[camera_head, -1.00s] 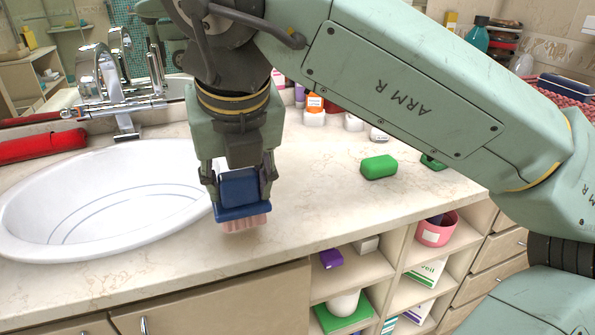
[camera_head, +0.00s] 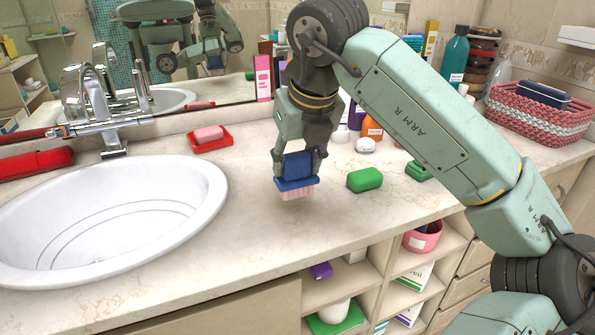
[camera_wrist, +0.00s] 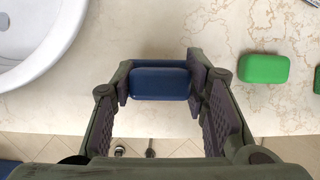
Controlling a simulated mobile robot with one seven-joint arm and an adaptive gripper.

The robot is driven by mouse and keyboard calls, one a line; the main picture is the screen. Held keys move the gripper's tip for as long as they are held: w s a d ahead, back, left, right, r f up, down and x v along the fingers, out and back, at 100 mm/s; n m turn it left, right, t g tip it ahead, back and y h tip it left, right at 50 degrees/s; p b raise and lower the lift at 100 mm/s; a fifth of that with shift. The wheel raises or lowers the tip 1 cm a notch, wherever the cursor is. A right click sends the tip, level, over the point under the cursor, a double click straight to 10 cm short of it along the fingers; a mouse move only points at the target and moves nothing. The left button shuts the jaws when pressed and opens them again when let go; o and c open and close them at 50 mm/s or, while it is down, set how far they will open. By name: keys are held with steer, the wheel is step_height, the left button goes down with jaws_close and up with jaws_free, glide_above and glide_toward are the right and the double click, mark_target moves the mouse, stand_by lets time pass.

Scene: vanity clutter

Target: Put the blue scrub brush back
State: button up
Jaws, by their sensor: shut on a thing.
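The blue scrub brush (camera_head: 297,172) has a blue block grip and pale pink bristles pointing down. My gripper (camera_head: 299,160) is shut on its grip and holds it upright above the counter, right of the sink. In the wrist view, the blue brush (camera_wrist: 160,83) sits between the two finger pads of my gripper (camera_wrist: 162,88). Its bristles are hidden there. I cannot tell from these frames which spot the brush belongs to.
A green soap bar (camera_head: 365,180) lies just right of the brush. The white sink (camera_head: 200,222) is at left, with a red soap dish (camera_head: 209,140) behind. Small bottles (camera_head: 372,128) stand behind the arm. A woven basket (camera_head: 540,122) is at far right. Open shelves (camera_head: 345,285) lie below.

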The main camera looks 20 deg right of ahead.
mark_target(298, 174)
steer(key=shift+w+d+f+b, duration=0.1)
steer(key=shift+f+b, duration=0.4)
steer(key=shift+f, duration=0.4)
steer(key=shift+w+d+f+b, duration=0.1)
steer(key=shift+f+b, duration=0.4)
steer(key=shift+f, duration=0.4)
steer(key=shift+s, duration=0.1)
steer(key=shift+f, duration=0.15)
steer(key=o, duration=1.1)
steer(key=shift+r, duration=0.3)
steer(key=b+v, duration=0.1)
steer(key=v, duration=1)
steer(key=shift+s+r, duration=0.15)
steer(key=shift+r, duration=0.2)
